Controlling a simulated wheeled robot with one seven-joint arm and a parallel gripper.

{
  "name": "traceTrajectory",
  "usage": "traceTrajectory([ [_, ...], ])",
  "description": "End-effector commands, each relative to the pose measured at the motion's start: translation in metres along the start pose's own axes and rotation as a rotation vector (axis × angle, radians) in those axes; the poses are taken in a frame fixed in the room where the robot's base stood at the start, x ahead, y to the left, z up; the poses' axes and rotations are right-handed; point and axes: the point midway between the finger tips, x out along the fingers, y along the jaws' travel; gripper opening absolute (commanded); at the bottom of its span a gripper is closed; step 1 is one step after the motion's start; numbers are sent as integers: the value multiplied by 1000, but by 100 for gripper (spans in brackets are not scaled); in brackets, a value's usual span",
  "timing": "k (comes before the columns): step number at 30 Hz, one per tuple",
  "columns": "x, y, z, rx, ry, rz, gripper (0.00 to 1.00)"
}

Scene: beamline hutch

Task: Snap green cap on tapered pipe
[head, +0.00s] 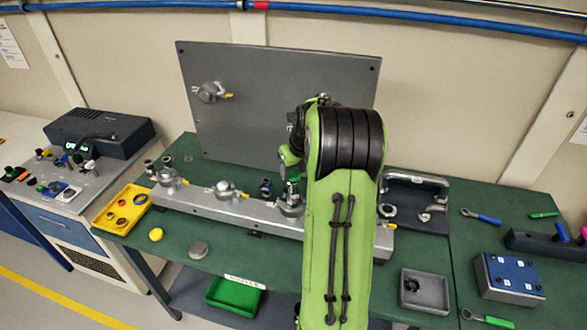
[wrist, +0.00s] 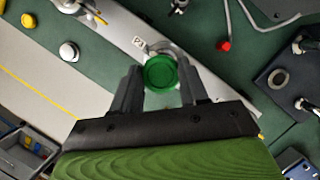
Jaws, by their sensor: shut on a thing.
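My gripper (wrist: 160,80) is shut on a round green cap (wrist: 160,71), one dark finger on each side of it. The cap faces the wrist camera with its round top. A grey metal fitting (wrist: 176,51) shows partly just beyond the cap, above the pale rail (wrist: 128,34). In the head view, a small green piece (head: 293,177), apparently the cap, shows left of my arm above a metal fitting (head: 290,206) on the rail (head: 205,209). The tapered pipe's end is hidden under the cap and gripper, so I cannot tell whether they touch.
More fittings with yellow levers (head: 226,190) stand along the rail. A grey upright panel (head: 260,85) rises behind. A yellow tray (head: 122,210) is at the left; a grey tray (head: 425,292) and blue box (head: 509,278) are at the right.

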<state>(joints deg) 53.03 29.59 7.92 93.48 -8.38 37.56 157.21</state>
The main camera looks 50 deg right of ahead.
Motion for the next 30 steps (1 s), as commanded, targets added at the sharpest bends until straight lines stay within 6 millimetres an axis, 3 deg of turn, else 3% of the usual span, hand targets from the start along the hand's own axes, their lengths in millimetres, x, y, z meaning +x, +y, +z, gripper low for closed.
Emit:
traceTrajectory([
  [26,10,0,-4,0,1,0,16],
  [27,10,0,-4,0,1,0,45],
  [30,10,0,-4,0,1,0,60],
])
